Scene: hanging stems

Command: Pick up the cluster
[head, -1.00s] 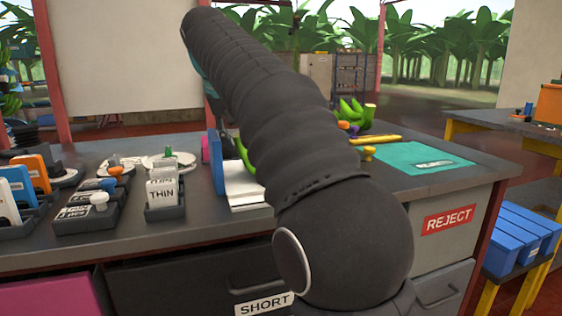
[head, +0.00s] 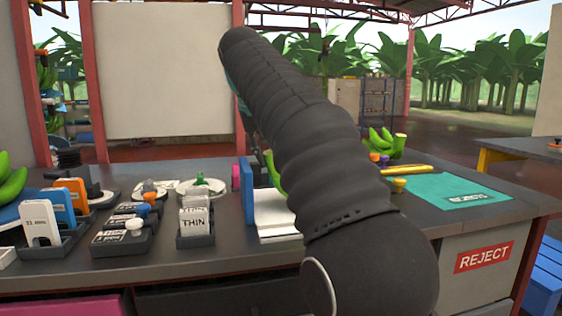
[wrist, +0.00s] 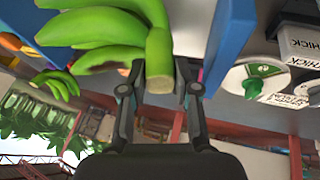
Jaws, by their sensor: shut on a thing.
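The cluster is a bunch of green bananas (wrist: 100,30). It fills the upper left of the wrist view, with its pale cut stem end between my fingers. My gripper (wrist: 160,88) is shut on this stem end, one finger on each side. In the head view, a small green part of the cluster (head: 272,168) shows beside the blue upright panel. My dark arm hides the rest of it there, and my gripper is also hidden in that view. I cannot tell whether the cluster touches the bench.
The blue panel (head: 247,190) stands close to the held cluster. Another green bunch (head: 378,140) sits farther right, near a teal mat (head: 450,190). Label holders (head: 195,222) and a white dish (head: 201,187) with a green knob crowd the left of the grey bench.

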